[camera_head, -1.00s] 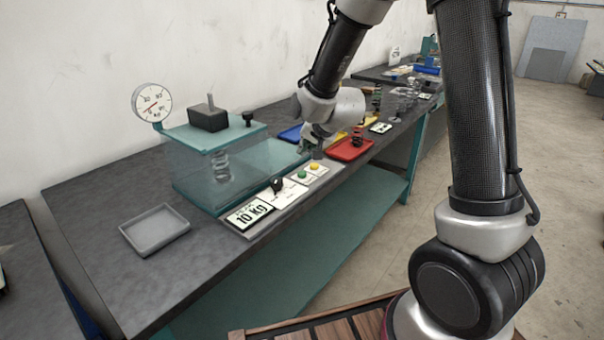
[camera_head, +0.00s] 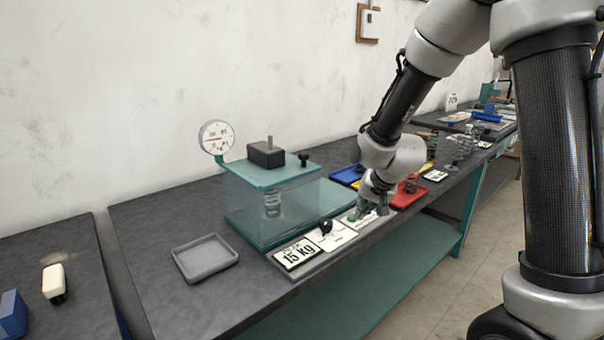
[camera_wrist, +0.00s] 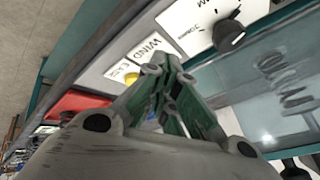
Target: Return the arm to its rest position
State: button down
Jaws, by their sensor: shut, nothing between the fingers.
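My gripper (camera_head: 366,208) is shut and empty. In the head view it points down just above the button panel at the bench's front edge, right of the teal spring rig (camera_head: 262,212). In the wrist view my gripper (camera_wrist: 160,70) shows its fingertips together beside the "WIND" label (camera_wrist: 146,46). A yellow button (camera_wrist: 131,78) shows just beyond it. The fingers hide part of the panel, and I cannot tell whether they touch it. The arm reaches out over the bench from the right.
A "15 Kg" display (camera_head: 296,254) and a black knob (camera_head: 326,227) lie left of my gripper. A dial gauge (camera_head: 215,138) stands behind the rig. A grey tray (camera_head: 205,258) sits at front left. A red tray (camera_head: 407,193) is close on the right.

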jog(key=s+d+r+n, duration=0.1)
jog(key=s+d+r, duration=0.3)
jog(key=s, duration=0.5)
jog(key=s+d+r+n+g+h, duration=0.1)
jog(key=s+d+r, duration=0.4)
jog(key=s, duration=0.5)
jog(key=s+d+r+n, duration=0.2)
jog(key=s+d+r, duration=0.2)
jog(key=s+r, duration=0.4)
jog(key=shift+s+d+g+h, duration=0.4)
jog(key=shift+s, duration=0.7)
